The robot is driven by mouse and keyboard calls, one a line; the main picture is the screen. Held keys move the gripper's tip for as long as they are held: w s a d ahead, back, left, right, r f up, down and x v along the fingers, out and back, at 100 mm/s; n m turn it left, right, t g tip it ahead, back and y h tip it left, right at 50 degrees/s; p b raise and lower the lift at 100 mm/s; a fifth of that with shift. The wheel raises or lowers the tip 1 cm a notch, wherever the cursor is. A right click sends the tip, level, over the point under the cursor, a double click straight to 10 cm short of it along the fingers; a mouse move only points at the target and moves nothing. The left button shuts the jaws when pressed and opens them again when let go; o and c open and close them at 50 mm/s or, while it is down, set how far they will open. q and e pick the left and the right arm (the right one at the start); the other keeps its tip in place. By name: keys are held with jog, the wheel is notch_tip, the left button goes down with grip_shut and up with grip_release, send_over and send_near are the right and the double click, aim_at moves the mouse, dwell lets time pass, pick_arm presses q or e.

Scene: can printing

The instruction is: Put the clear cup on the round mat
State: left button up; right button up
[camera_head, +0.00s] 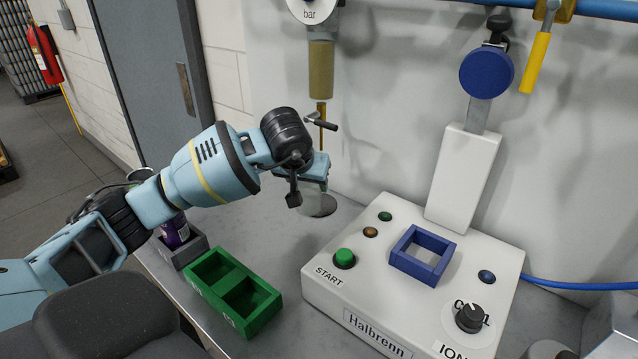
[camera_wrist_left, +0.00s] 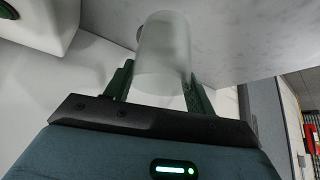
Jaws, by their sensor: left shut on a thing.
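The clear cup (camera_head: 313,186) is a frosted see-through cylinder, held under my left gripper (camera_head: 308,180) below the brass tap. In the left wrist view the cup (camera_wrist_left: 167,45) stands out between the two dark green fingers of the left gripper (camera_wrist_left: 160,85), which is shut on it. The round mat (camera_head: 325,207) is a grey disc on the bench at the back, right under and beside the cup, partly hidden by cup and gripper. Whether the cup's base touches it I cannot tell. My right gripper is not in view.
A white machine (camera_head: 330,292) with a blue square frame (camera_head: 423,256) stands at the right. A green two-slot holder (camera_head: 246,315) is in front. A grey holder (camera_head: 187,252) with a purple can (camera_head: 174,232) is under my left arm. The wall is close behind.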

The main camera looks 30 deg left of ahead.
pick_arm(q)
jog(key=shift+w+a+f, duration=0.45)
jog(key=shift+w+f, duration=0.4)
jog(key=shift+w, duration=0.5)
jog(key=shift+w+a+f, duration=0.4)
jog(key=shift+w+f, duration=0.4)
jog(key=shift+w, duration=0.5)
jog(key=shift+w+a+f, duration=0.45)
jog(key=shift+w+f, duration=0.4)
jog(key=shift+w, duration=0.5)
jog(key=shift+f, duration=0.15)
jog(key=o, duration=1)
jog(key=shift+r, duration=0.3)
jog(key=v, duration=1.1)
jog(key=shift+s+r, duration=0.25)
jog(key=shift+s, duration=0.1)
